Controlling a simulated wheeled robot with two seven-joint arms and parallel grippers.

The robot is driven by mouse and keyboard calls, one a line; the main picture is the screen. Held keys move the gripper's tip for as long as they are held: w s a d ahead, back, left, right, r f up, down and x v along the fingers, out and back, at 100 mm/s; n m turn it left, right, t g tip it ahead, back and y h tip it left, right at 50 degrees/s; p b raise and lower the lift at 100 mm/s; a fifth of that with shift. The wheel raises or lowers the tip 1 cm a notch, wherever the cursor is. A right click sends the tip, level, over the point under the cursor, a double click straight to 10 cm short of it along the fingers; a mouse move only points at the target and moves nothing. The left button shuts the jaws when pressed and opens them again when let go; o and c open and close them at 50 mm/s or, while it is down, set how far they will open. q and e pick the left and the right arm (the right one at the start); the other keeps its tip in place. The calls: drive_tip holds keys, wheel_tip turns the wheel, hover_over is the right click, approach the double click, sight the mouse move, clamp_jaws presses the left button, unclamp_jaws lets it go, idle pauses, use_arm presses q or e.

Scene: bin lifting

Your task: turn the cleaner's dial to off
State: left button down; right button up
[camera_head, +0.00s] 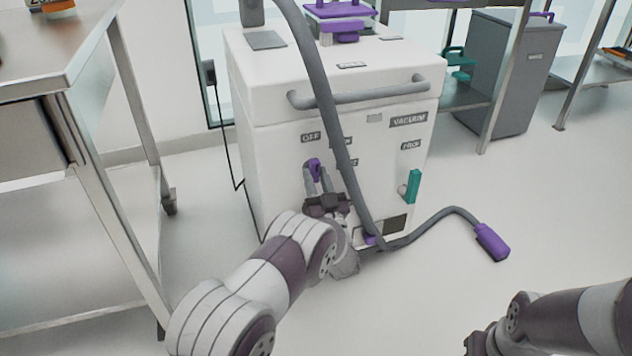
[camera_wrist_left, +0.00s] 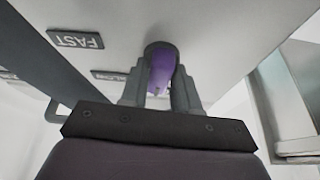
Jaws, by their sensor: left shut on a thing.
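The cleaner (camera_head: 275,105) is a white box-shaped machine with a grey hose over its front. Its purple dial (camera_head: 314,166) sits on the front panel, just below the OFF label (camera_head: 311,137). My left gripper (camera_head: 318,180) reaches up from below and is shut on the dial. In the left wrist view the purple dial (camera_wrist_left: 161,68) stands between the two grey fingers of the gripper (camera_wrist_left: 160,85), with FAST and SLOW labels to its left. The dial's exact pointing direction is partly hidden by the fingers. My right gripper (camera_head: 480,343) is at the bottom right edge, mostly cut off.
The grey hose (camera_head: 325,100) hangs just right of the dial and ends in a purple nozzle (camera_head: 491,242) on the floor. A green handle (camera_head: 413,187) is on the panel's right. A steel table (camera_head: 50,60) stands at left.

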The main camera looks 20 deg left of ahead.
use_arm(q)
drive_tip(key=shift+r+n+y, duration=0.1)
drive_tip(key=shift+n+y, duration=0.5)
drive_tip(key=shift+n, duration=0.5)
drive_tip(key=c, duration=0.9)
unclamp_jaws()
drive_tip(key=shift+s+d, duration=0.2)
drive_tip(key=p+v, duration=0.5)
drive_tip(key=v, duration=0.7)
drive_tip(key=shift+s+d, duration=0.1)
